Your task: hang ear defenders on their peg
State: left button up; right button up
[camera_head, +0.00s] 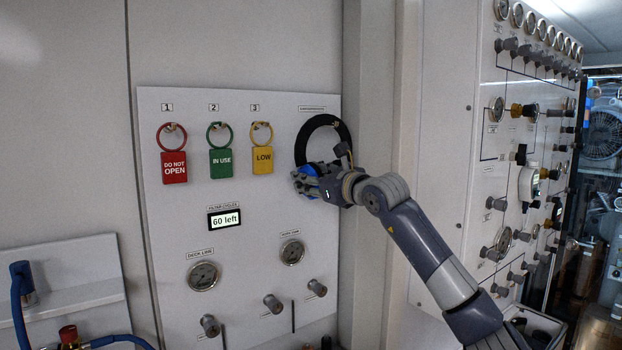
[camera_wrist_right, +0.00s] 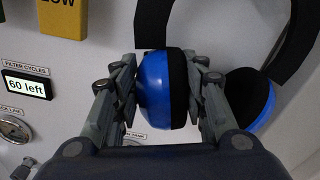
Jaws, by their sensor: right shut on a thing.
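The ear defenders have a black headband (camera_head: 302,143) and blue cups. They are upright against the right side of the white panel, band arched at the top. My right gripper (camera_head: 308,178) is shut on one blue cup (camera_wrist_right: 153,90), with a finger on each side in the right wrist view. The other blue cup (camera_wrist_right: 258,98) hangs free to the right there. A small light peg tip (camera_head: 336,125) seems to show at the top of the band, under a label. I cannot tell whether the band rests on it. My left gripper is not in view.
Red (camera_head: 174,167), green (camera_head: 221,163) and yellow (camera_head: 262,160) tags hang on pegs to the left. Below are a filter display (camera_head: 225,220), gauges and knobs. A beige wall post (camera_head: 372,100) stands close right of the panel.

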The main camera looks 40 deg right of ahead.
jog(key=o, duration=1.4)
jog(key=shift+s+r, duration=0.1)
jog(key=shift+c, duration=0.2)
jog(key=s+a, duration=0.1)
jog(key=s, duration=1.1)
jog(key=shift+a, duration=0.25)
jog(key=shift+w, duration=0.1)
